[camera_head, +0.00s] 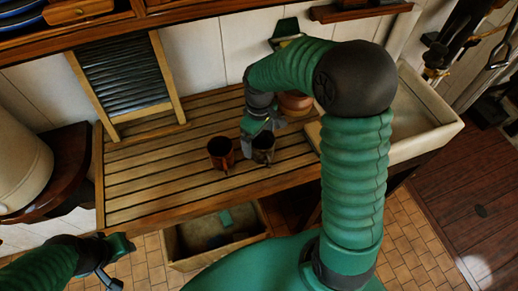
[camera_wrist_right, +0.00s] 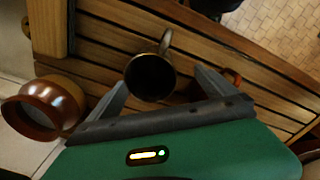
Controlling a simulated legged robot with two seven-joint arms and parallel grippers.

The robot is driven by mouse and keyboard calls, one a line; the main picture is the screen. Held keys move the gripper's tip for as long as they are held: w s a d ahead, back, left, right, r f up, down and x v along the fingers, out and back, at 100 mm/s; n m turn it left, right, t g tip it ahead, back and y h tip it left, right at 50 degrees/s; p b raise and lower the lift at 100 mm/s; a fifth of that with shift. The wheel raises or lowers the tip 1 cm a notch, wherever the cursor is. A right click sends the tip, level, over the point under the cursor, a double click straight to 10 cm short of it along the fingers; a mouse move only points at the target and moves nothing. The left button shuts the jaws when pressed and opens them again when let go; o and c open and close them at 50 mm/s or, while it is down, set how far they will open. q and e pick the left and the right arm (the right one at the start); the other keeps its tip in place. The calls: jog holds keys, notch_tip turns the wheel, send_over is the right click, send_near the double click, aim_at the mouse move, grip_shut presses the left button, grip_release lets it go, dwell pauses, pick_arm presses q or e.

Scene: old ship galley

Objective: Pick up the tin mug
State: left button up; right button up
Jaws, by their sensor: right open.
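The tin mug (camera_head: 264,144), dark and metallic, stands upright on the slatted wooden counter. My right gripper (camera_head: 259,135) is open just above and behind it. In the right wrist view the mug (camera_wrist_right: 151,78) shows its dark round mouth between the two spread fingers (camera_wrist_right: 160,84), its handle pointing away from the palm. Whether a finger touches it I cannot tell. My left gripper (camera_head: 117,264) is low at the left, in front of the counter, with its fingers apart and empty.
A reddish-brown mug (camera_head: 221,155) stands close to the left of the tin mug; the right finger partly hides it in the wrist view. A round clay pot (camera_wrist_right: 47,107) is at the other side. A washboard (camera_head: 123,75) leans behind; a sink (camera_head: 428,115) is at right.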

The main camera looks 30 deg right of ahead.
aim_at(260, 141)
jog(key=f, duration=0.3)
jog(key=shift+w+d, duration=0.3)
jog(key=shift+d, duration=0.1)
jog(key=f, duration=0.1)
jog(key=d+f+p, duration=0.1)
jog(key=f, duration=0.1)
jog(key=s+d+f+p, duration=0.1)
jog(key=f, duration=0.1)
jog(key=shift+d+f, duration=0.1)
jog(key=shift+f, duration=0.05)
jog(key=shift+a+f, duration=0.1)
jog(key=shift+a, duration=0.7)
jog(key=shift+c, duration=0.4)
jog(key=shift+w+a, duration=0.1)
jog(key=shift+a, duration=0.2)
jog(key=c, duration=0.5)
jog(key=shift+c, duration=1.1)
pick_arm(q)
jog(key=shift+w+d+r, duration=0.25)
jog(key=shift+d+r, duration=0.7)
jog(key=shift+r, duration=0.15)
pick_arm(e)
jog(key=shift+d, duration=0.65)
jog(key=c, duration=0.7)
